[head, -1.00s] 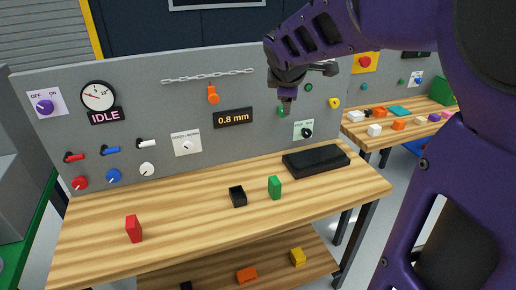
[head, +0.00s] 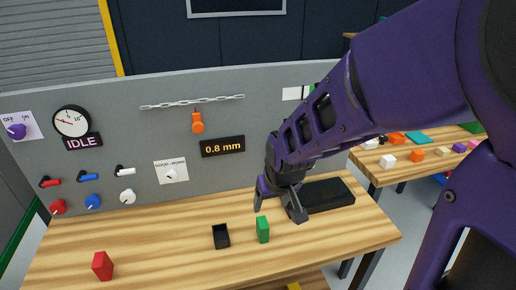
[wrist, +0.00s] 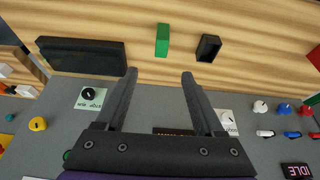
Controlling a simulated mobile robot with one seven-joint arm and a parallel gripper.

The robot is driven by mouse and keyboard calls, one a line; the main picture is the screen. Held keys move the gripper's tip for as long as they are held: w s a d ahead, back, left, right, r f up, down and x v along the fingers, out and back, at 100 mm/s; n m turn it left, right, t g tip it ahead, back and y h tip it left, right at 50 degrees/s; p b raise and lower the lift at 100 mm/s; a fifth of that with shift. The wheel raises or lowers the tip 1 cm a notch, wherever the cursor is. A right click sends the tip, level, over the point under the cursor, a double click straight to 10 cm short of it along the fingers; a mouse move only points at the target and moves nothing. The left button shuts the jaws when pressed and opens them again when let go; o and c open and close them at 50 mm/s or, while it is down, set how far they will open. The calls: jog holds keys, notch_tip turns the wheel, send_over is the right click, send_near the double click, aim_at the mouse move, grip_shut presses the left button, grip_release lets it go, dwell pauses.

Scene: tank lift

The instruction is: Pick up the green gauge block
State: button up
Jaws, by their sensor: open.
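The green gauge block (head: 262,229) stands upright on the wooden bench, just right of a small black open box (head: 221,236). In the wrist view the green block (wrist: 162,40) lies beyond the fingertips, roughly in line with the gap between them. My gripper (head: 280,207) is open and empty. It is above the bench, close to the block in the head view, and apart from it. In the wrist view both fingers of my gripper (wrist: 158,72) are spread, with the panel behind the gap.
A black slab (head: 328,196) lies to the right of the block. A red block (head: 103,266) stands at the bench's left. The grey panel (head: 250,115) with knobs, a gauge and a display rises behind. A second table (head: 376,172) with small coloured blocks stands at right.

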aim_at(264, 225)
jog(key=b+x, duration=0.2)
jog(key=x, duration=0.2)
jog(key=b+x, duration=0.2)
jog(key=x, duration=0.2)
jog(key=b+x, duration=0.1)
jog(key=x, duration=0.3)
jog(key=shift+s+a+f+b, duration=0.15)
jog(key=shift+s+f+b, duration=0.05)
jog(key=shift+f+b, duration=0.2)
jog(key=b+x, duration=0.1)
jog(key=x, duration=0.1)
jog(key=b+x, duration=0.1)
jog(key=x, duration=0.1)
jog(key=shift+s+f, duration=0.15)
jog(key=shift+f, duration=0.1)
jog(key=shift+w+f, duration=0.25)
grip_shut()
